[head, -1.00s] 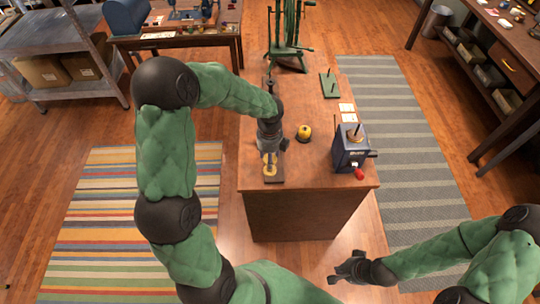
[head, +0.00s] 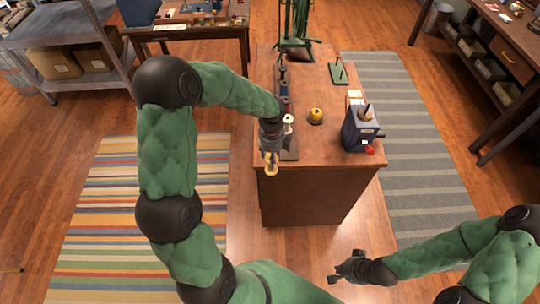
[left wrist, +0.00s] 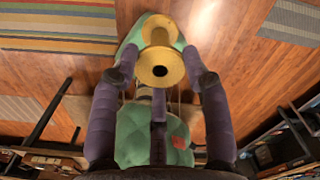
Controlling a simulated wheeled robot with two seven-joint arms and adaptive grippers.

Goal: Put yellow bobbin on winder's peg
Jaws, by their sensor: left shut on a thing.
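My left gripper (head: 270,146) is shut on a yellow bobbin (head: 271,167) and holds it near the table's front left corner. In the left wrist view the bobbin (left wrist: 161,58) sits between the two fingers, one flange and its dark hole facing the camera. The winder (head: 361,130) is a dark blue box with an upright peg (head: 367,110) and a red knob, on the right of the table. The bobbin is apart from it, to its left. My right gripper (head: 347,268) looks open and empty, low in front of the table.
A dark rack (head: 290,151) with several bobbins runs along the table's left edge, partly hidden by my left arm. A yellow rounded thing on a dark base (head: 316,116) stands between rack and winder. A green pegged board (head: 338,73) and a green stand (head: 296,45) are farther back.

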